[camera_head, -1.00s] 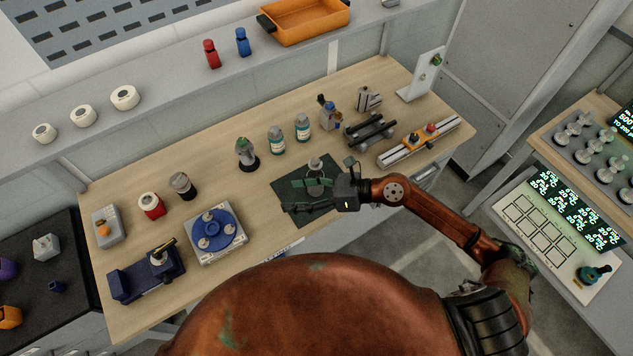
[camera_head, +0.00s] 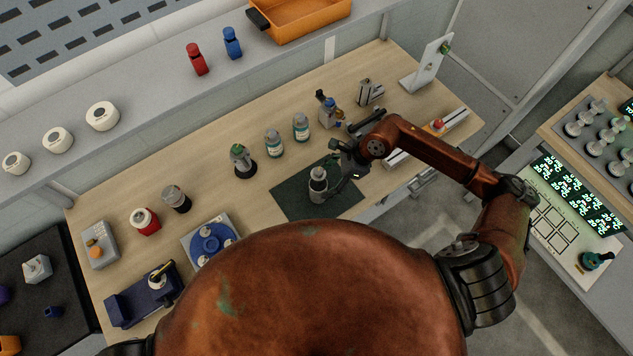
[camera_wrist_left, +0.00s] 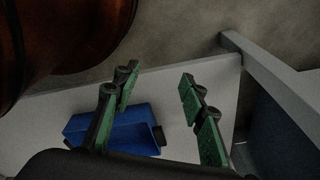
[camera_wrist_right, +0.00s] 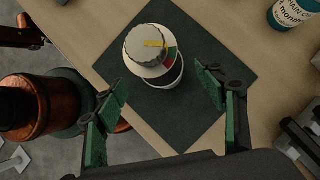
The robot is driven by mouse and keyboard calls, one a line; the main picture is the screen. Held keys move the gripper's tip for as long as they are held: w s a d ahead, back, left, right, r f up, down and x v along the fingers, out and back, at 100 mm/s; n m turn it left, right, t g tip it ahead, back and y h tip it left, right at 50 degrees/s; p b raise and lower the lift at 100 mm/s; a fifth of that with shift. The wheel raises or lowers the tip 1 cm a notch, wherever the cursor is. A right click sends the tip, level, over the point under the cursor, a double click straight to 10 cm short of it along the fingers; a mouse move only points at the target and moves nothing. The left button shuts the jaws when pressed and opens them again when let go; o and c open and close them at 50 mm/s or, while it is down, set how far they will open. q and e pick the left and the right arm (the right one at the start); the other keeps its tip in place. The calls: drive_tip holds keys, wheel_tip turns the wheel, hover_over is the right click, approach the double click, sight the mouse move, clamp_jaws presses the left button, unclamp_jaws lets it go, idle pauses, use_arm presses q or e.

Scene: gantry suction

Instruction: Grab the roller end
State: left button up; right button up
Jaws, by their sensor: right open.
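A grey cylinder with a white ribbed knob top (camera_head: 318,180) stands upright on the dark green mat (camera_head: 290,200). I cannot tell which part is the roller end. My left gripper (camera_wrist_left: 160,80) is open and empty above a blue object (camera_wrist_left: 110,130).
Two labelled bottles (camera_head: 274,143) and a grey-green device (camera_head: 242,161) stand behind the mat. A rail with a red knob (camera_head: 438,125) lies to the right. A blue round fixture (camera_head: 212,242) is at left. Bare wood lies left of the mat.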

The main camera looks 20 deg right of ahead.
sight(322, 184)
drive_tip(key=shift+x, duration=0.8)
drive_tip(key=shift+p+x, duration=0.75)
drive_tip(key=shift+x, duration=0.35)
drive_tip(key=x, duration=0.2)
drive_tip(key=shift+w+f, duration=0.15)
drive_tip(key=shift+f, duration=0.35)
drive_tip(key=c, duration=1.2)
clamp_jaws()
use_arm(q)
drive_tip(key=shift+s+r, duration=1)
use_arm(e)
drive_tip(key=shift+r, duration=0.15)
